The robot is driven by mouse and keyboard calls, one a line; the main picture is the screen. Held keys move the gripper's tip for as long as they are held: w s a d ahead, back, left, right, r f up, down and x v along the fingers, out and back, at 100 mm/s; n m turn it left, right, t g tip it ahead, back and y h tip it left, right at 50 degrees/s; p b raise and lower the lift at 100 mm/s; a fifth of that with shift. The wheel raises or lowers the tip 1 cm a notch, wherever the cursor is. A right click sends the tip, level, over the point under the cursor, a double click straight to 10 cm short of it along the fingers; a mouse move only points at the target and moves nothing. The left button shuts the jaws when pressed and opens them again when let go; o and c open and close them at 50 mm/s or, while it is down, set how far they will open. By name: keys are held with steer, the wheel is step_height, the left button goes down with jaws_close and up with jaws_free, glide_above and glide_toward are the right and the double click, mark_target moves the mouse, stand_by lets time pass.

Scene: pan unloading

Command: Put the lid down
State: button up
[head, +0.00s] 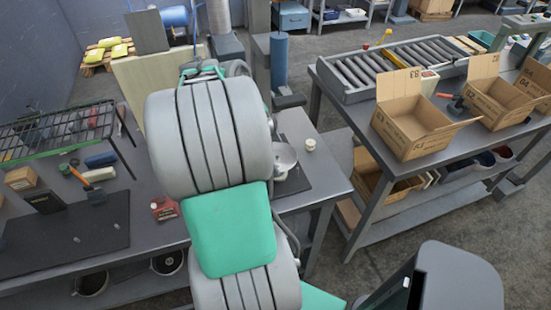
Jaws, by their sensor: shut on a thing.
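My arm fills the middle of the head view and hides my gripper and whatever is at it. Just right of the arm, a shiny silver round piece of cookware (284,157) shows in part at a dark mat (298,182) on the workbench. I cannot tell whether it is the lid or a pan, nor whether it is held or resting. No other lid can be made out.
A small whitish cup (310,144) stands right of the cookware. The left bench has a large dark mat (65,238), a black box (45,201) and a wire rack (50,137). Open cartons (412,112) stand on the right bench, across a floor gap.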

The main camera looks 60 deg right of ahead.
steer(key=f, duration=0.1)
steer(key=d+f+p, duration=0.1)
steer(key=f, duration=0.1)
steer(key=d+f, duration=0.1)
steer(key=f, duration=0.1)
steer(key=shift+w, duration=0.2)
steer(key=shift+a+f, duration=0.1)
steer(key=shift+f, duration=0.05)
steer(key=shift+f, duration=0.25)
steer(key=o, duration=1.1)
steer(key=shift+r, duration=0.15)
steer(key=shift+c, duration=0.2)
steer(key=v, duration=1.2)
steer(key=w+a+r+n+t+h, duration=0.2)
steer(key=w+a+n+t, duration=0.2)
steer(key=w+a+n, duration=0.8)
steer(key=a+f+n+t+y, duration=0.1)
steer(key=a+n+t+y, duration=0.2)
steer(key=a+n, duration=1.6)
steer(key=a+t, duration=0.1)
steer(key=a, duration=0.3)
steer(key=shift+s+a+f+n+y, duration=0.25)
steer(key=shift+s+f+n+y, duration=0.05)
steer(key=shift+s+n+y, duration=0.1)
